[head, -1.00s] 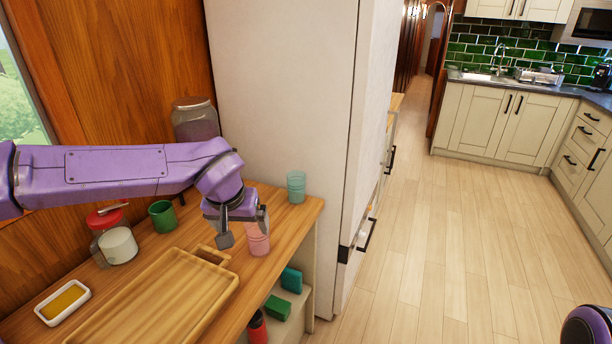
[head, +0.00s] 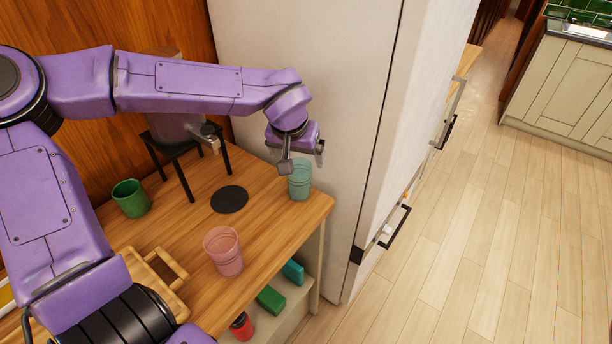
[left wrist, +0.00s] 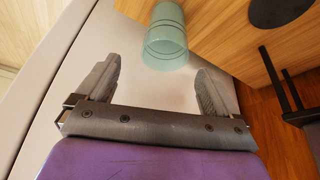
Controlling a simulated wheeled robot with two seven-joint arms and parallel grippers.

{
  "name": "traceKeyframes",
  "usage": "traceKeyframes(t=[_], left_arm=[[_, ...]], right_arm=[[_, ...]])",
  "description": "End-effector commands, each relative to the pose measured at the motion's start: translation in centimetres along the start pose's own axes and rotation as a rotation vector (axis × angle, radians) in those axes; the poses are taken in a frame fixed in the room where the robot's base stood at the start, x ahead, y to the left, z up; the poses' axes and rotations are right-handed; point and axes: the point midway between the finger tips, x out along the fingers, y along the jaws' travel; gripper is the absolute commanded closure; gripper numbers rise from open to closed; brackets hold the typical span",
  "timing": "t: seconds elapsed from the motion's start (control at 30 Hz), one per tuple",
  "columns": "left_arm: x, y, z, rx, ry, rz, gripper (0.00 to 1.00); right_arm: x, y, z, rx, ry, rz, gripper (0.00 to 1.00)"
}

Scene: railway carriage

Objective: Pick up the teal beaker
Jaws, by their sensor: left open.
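The teal beaker (head: 300,180) stands upright on the wooden counter, near its far right corner beside the white cabinet side. It is translucent and ribbed. In the left wrist view the teal beaker (left wrist: 166,38) is just beyond the fingertips, roughly centred between them. My left gripper (head: 293,152) is at the beaker's upper part in the head view and hides a little of its rim. In the left wrist view its fingers (left wrist: 158,82) are spread apart with nothing between them. My right gripper is not in view.
A pink cup (head: 223,250) stands nearer on the counter, a green cup (head: 130,198) to the left. A dispenser on a black stand (head: 178,163) and a round black mat (head: 230,199) are behind. The tall white unit (head: 300,70) closes off the far side.

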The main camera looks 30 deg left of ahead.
Motion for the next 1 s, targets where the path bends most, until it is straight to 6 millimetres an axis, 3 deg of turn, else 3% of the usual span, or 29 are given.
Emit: traceKeyframes(t=[0.43, 0.73, 0.77, 0.9, 0.93, 1.0], left_arm=[[7.2, -0.5, 0.0, 0.001, -0.004, -0.001, 0.06], [8.2, -0.5, -0.1, 0.000, 0.000, 0.000, 0.06], [8.2, -0.5, -0.1, 0.000, 0.000, 0.000, 0.09], [8.1, -0.5, -0.1, 0.000, 0.000, 0.000, 0.55], [8.1, -0.5, -0.1, 0.000, 0.000, 0.000, 0.61], [8.1, -0.5, -0.1, 0.000, 0.000, 0.001, 0.61]], right_arm=[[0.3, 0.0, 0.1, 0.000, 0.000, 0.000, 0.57], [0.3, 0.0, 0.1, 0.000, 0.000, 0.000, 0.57], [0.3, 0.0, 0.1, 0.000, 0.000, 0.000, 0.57], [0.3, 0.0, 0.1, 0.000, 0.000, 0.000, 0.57], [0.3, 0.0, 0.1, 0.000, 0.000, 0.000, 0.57], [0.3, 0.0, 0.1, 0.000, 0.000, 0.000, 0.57]])
